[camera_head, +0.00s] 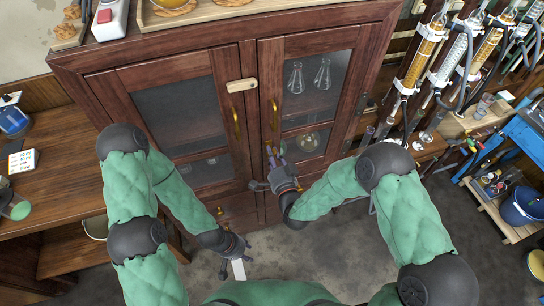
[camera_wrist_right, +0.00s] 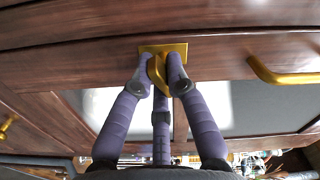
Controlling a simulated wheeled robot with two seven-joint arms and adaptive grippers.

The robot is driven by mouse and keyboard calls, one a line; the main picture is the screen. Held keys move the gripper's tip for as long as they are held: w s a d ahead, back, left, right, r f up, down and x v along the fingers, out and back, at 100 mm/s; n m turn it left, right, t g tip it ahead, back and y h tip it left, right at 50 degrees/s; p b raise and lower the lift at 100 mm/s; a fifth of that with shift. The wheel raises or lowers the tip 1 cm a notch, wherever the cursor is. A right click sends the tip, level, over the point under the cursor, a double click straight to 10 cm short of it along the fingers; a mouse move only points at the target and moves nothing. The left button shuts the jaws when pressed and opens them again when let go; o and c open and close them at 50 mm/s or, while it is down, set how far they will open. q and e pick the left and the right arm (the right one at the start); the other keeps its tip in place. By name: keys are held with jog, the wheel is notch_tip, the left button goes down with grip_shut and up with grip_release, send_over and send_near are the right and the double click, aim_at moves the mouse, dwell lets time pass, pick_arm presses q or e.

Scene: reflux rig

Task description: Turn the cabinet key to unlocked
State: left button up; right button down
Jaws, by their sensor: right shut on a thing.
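The wooden cabinet (camera_head: 250,60) has two glass doors with brass handles. In the right wrist view a brass key (camera_wrist_right: 157,70) sits in a brass lock plate (camera_wrist_right: 178,48) on the door frame. My right gripper (camera_wrist_right: 160,72) is shut on the key, with a purple finger on each side of its bow; the fingers cover part of it. In the head view my right gripper (camera_head: 271,152) is at the right door's left edge, below its handle, and hides the lock.
A brass door handle (camera_wrist_right: 283,75) is right of the lock in the wrist view. Glassware (camera_head: 296,78) stands inside. A glass rig (camera_head: 425,50) is at the right. The floor before the cabinet is mostly clear.

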jog(key=n+b, duration=0.2)
jog(key=n, duration=0.4)
jog(key=shift+d+b, duration=0.1)
jog(key=shift+b, duration=0.2)
jog(key=n+b, duration=0.2)
jog(key=n, duration=0.4)
jog(key=shift+r, duration=0.1)
jog(key=shift+n, duration=0.3)
jog(key=c, duration=1.2)
grip_release()
jog(key=shift+s, duration=0.1)
jog(key=v, duration=1.1)
jog(key=shift+s+d, duration=0.15)
jog(key=shift+s, duration=0.2)
